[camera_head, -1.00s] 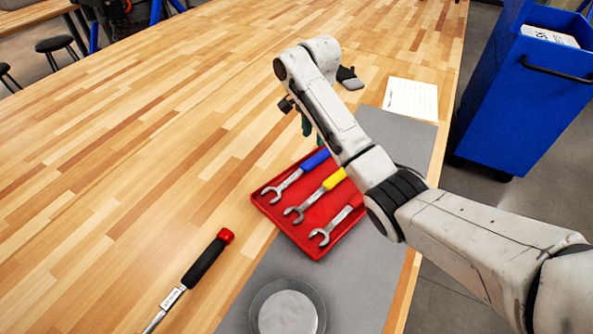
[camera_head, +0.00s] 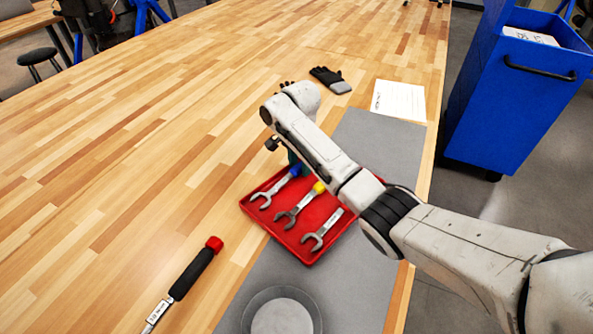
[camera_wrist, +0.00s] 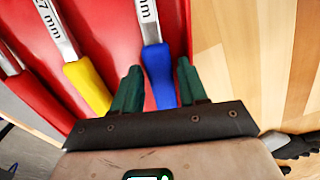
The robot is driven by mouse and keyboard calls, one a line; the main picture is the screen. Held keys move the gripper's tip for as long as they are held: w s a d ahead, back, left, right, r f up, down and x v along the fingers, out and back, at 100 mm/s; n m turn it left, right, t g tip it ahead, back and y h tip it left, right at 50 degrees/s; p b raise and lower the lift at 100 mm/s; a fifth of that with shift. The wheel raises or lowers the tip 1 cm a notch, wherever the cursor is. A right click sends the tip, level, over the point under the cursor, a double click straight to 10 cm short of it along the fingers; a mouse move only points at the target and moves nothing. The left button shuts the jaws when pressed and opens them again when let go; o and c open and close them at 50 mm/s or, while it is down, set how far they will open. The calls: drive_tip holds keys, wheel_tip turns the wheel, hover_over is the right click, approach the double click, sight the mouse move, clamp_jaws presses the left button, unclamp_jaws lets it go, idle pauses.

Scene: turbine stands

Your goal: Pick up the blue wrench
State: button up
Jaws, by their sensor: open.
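The blue wrench (camera_head: 272,188) lies in a red tray (camera_head: 312,255) on the bench, its open metal end toward the lower left. In the wrist view its blue handle (camera_wrist: 159,75) sits between the two green fingers of my gripper (camera_wrist: 159,82). The fingers are open, with a gap on each side of the handle. In the head view my gripper (camera_head: 294,162) is mostly hidden behind my arm, at the handle end of the wrench. Whether the fingers touch the tray floor I cannot tell.
A yellow-handled wrench (camera_head: 294,206) and another wrench (camera_head: 322,230) lie beside it in the tray. A torque wrench (camera_head: 190,275) and a round dish (camera_head: 283,315) are nearer. A glove (camera_head: 331,80) and paper (camera_head: 399,99) lie beyond. A blue cart (camera_head: 520,95) stands right.

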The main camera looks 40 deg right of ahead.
drive_tip(key=shift+c, duration=0.4)
clamp_jaws()
drive_tip(key=shift+r, duration=0.2)
